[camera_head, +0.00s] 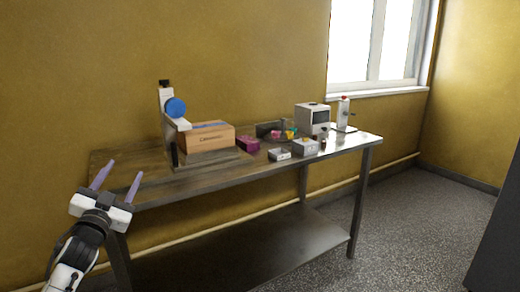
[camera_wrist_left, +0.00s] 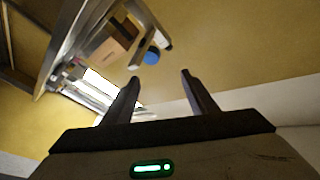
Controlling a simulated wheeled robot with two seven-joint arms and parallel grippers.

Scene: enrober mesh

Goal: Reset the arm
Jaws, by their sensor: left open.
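My left gripper (camera_head: 118,180) is raised at the left end of the metal table (camera_head: 120,165) in the head view. Its two purple-grey fingers are spread apart with nothing between them. In the left wrist view the same gripper (camera_wrist_left: 161,85) shows both fingers apart and empty, with a yellow wall behind. The table and the things on it appear tilted at the upper left of that view. My right gripper does not show in either view.
On the table stand a cardboard box (camera_head: 205,138), a white stand with a blue disc (camera_head: 176,107), a magenta box (camera_head: 248,145), small grey boxes (camera_head: 305,147), a white machine (camera_head: 312,118) and a white bottle (camera_head: 343,112). The floor (camera_head: 420,215) at the right is clear.

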